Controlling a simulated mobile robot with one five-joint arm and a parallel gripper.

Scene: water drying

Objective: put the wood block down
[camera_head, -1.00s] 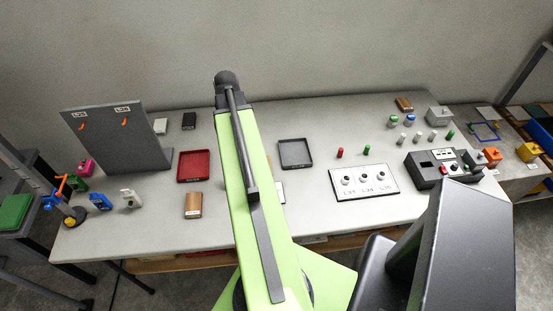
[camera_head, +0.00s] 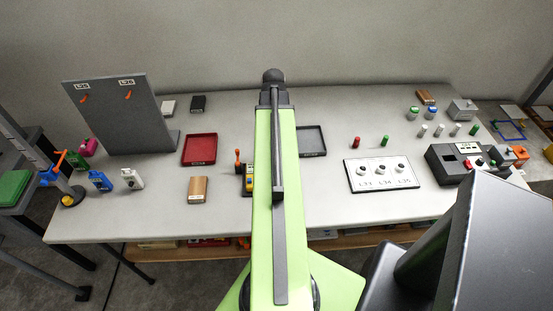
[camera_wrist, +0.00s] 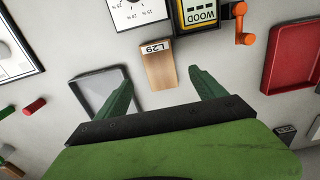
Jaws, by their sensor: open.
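In the wrist view a wood block (camera_wrist: 160,70) with an L29 label lies between my gripper's fingertips, a little beyond them, with a gap on both sides. My gripper (camera_wrist: 160,82) is open. It shows no contact with the block. In the head view my arm hides this block and the gripper. A yellow and black meter marked WOOD (camera_wrist: 200,14) stands beside the block; it shows also in the head view (camera_head: 249,178). Another wood block (camera_head: 198,190) sits on the table left of the meter.
A red tray (camera_head: 186,158) lies left of my arm and a dark grey tray (camera_head: 318,152) right of it. A white panel (camera_head: 358,185) with several knobs is further right. A round dial card (camera_wrist: 138,12) lies near the meter.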

